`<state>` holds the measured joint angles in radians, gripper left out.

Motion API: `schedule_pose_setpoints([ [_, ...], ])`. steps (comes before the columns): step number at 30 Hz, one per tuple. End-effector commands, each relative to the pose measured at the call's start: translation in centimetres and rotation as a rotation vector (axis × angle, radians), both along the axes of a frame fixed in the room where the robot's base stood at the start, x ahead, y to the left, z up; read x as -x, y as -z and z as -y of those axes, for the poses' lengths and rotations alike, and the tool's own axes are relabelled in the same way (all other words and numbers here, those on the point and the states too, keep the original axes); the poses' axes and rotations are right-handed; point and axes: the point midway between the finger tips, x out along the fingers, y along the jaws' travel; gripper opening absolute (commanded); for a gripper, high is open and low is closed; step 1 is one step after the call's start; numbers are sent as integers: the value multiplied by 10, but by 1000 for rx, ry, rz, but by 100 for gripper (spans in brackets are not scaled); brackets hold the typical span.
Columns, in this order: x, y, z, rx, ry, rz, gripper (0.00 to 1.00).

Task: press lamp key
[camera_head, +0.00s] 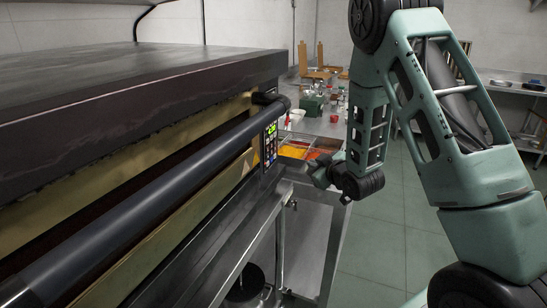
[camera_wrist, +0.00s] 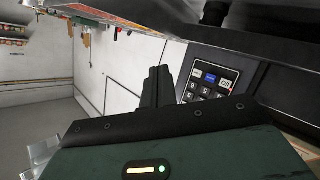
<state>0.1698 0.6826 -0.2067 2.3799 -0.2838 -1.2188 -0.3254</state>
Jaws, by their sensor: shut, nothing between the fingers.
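The oven's control panel (camera_head: 270,146) is on the right end of the oven front, with a lit green display above small keys. The panel also shows in the wrist view (camera_wrist: 211,82), turned sideways, with a blue key and several dark or grey keys. I cannot tell which key is the lamp key. My gripper (camera_head: 318,172) is right of the panel and slightly lower, apart from it. In the wrist view my gripper's dark fingers (camera_wrist: 156,88) are together and empty, just left of the panel. The gripper body hides part of the panel's lower side.
A long dark handle bar (camera_head: 150,205) runs along the oven front (camera_head: 110,110) and ends beside the panel. Behind my gripper stands a steel table (camera_head: 325,125) with trays of orange and yellow food (camera_head: 293,151). Green tiled floor (camera_head: 375,240) is open at the right.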

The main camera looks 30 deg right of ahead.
Motion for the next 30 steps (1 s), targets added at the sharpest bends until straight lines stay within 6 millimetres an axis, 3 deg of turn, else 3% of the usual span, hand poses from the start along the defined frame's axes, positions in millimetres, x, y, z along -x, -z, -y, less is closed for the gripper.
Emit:
schedule_pose_setpoints([
  [8, -6, -1, -5, -1, -1, 1, 0],
  [21, -50, -1, -41, -2, -2, 1, 0],
  [30, -68, 0, -54, -1, -1, 0, 0],
])
